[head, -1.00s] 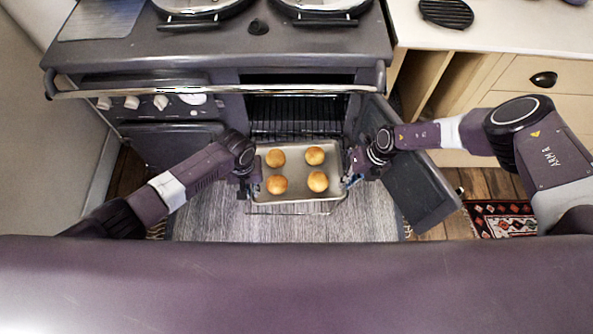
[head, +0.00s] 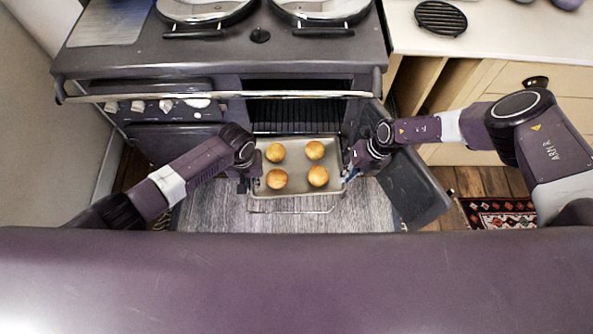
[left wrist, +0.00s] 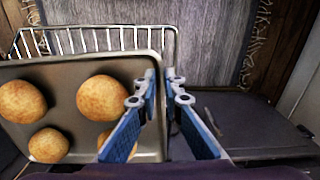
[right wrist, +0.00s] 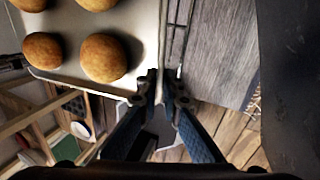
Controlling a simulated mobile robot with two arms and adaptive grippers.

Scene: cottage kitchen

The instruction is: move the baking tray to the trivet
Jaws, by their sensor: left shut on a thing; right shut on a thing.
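The baking tray (head: 297,190) is a shallow metal tray with several round golden buns on it. It is held level between my two grippers in front of the open oven, above the pulled-out wire rack (head: 300,211). My left gripper (head: 253,184) is shut on the tray's left rim; in the left wrist view its blue fingers (left wrist: 163,90) pinch the edge. My right gripper (head: 347,172) is shut on the right rim, also seen in the right wrist view (right wrist: 165,88). The trivet (head: 441,18), black, round and slatted, lies on the pale counter at the upper right.
The oven door (head: 411,190) hangs open right of the tray. The dark stove (head: 225,50) with two lidded hotplates stands behind. The counter (head: 500,45) around the trivet is mostly clear. A patterned rug (head: 497,213) lies on the floor at right.

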